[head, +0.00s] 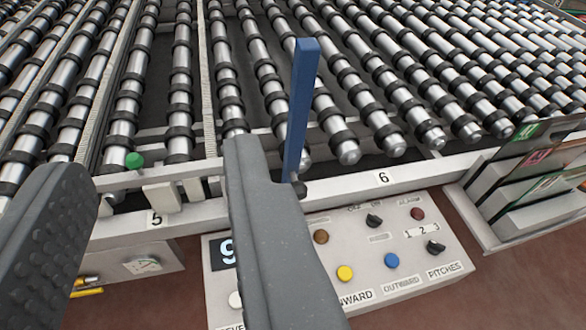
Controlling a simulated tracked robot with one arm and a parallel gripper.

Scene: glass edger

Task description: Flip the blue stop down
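The blue stop (301,105) is a flat blue bar standing upright at the front rail of the roller bed, left of the label 6. Its foot is partly hidden behind my gripper's right finger. My gripper (150,185) is open, with one dark finger at the left edge and the other in the lower middle. The right finger's tip overlaps the lower left of the blue stop in the picture; I cannot tell whether they touch. Nothing is between the fingers except the view of the rail behind.
The roller bed (262,70) fills the back. A control panel (385,255) with knobs and buttons sits below the front rail (345,188). A green knob (134,160) stands near the label 5.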

